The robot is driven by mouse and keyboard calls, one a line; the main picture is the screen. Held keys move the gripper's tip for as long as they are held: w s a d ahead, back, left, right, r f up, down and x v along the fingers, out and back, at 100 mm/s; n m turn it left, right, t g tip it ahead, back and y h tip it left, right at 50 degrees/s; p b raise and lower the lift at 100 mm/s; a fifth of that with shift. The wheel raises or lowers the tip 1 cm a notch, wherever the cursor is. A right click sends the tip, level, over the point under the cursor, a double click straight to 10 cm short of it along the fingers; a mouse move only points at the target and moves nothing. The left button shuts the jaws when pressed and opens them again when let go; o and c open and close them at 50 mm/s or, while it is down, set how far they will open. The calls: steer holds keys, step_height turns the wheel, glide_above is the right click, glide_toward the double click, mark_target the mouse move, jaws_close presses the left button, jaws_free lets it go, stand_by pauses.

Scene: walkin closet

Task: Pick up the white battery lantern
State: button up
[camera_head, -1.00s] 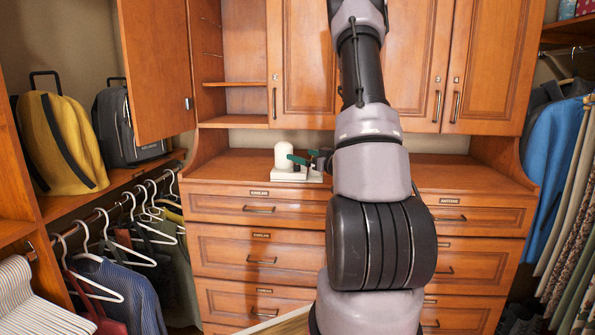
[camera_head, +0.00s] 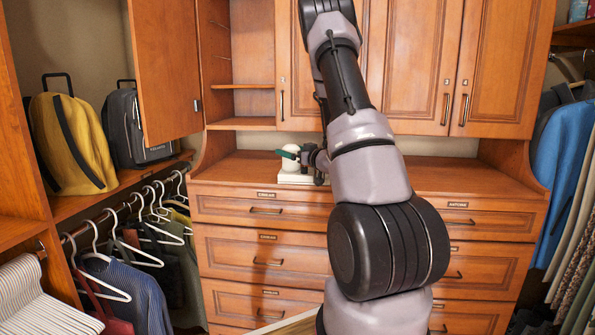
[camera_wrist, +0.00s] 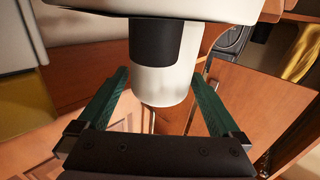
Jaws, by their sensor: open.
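The white battery lantern (camera_head: 289,163) stands upright on the counter above the drawers, partly covered by my gripper (camera_head: 287,153) in the head view. In the wrist view, the lantern (camera_wrist: 163,87) shows as a white rounded cylinder with a black band. My gripper's two green fingers (camera_wrist: 160,82) are open, one on each side of the lantern's rounded end. Narrow gaps show between the fingers and the lantern, and I see no clear contact.
The wooden counter (camera_head: 440,172) is clear to the right. Upper cabinets (camera_head: 413,70) rise behind, with an open door (camera_head: 163,75) at left. A yellow backpack (camera_head: 72,145) and a grey backpack (camera_head: 138,130) sit on the left shelf.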

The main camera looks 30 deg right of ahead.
jaws_close()
